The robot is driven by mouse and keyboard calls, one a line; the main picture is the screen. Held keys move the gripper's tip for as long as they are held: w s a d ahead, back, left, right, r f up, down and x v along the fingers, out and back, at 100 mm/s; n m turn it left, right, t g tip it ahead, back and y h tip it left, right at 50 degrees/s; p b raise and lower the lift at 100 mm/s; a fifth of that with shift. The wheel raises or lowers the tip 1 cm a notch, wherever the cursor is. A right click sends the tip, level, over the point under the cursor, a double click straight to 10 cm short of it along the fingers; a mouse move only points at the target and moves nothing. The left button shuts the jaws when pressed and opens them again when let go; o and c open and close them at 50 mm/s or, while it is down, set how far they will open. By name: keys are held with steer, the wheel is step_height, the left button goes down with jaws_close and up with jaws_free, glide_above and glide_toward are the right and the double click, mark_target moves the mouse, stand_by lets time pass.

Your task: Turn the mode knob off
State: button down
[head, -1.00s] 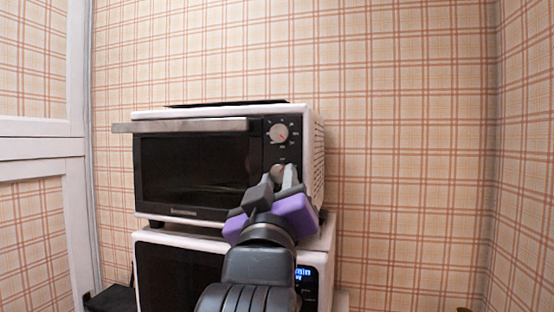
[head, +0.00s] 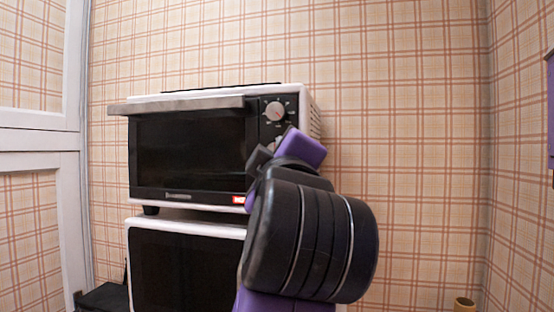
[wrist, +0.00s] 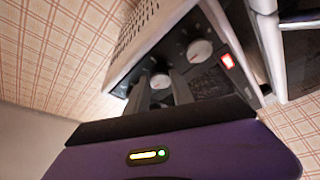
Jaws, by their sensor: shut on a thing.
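The white toaster oven (head: 190,152) has a dark control panel on its right side. The upper knob (head: 274,110) is in plain view in the head view. A knob below it (wrist: 160,81) sits between my gripper's two fingers in the wrist view. My gripper (wrist: 161,92) is shut on that knob, and the gripper (head: 277,150) mostly covers it in the head view. The knob labels are too small to read.
A second white appliance (head: 180,218) with a dark front stands under the oven. The oven's door handle (head: 180,106) juts out along its top front. A plaid wall (head: 400,150) is behind.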

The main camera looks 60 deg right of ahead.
stand_by(0.3)
steer(key=c, duration=1.1)
jaws_free()
steer(key=shift+f, duration=0.1)
steer(key=b+v, duration=0.7)
steer(key=b, duration=0.1)
steer(key=shift+s+a, duration=0.25)
steer(key=shift+a, duration=0.05)
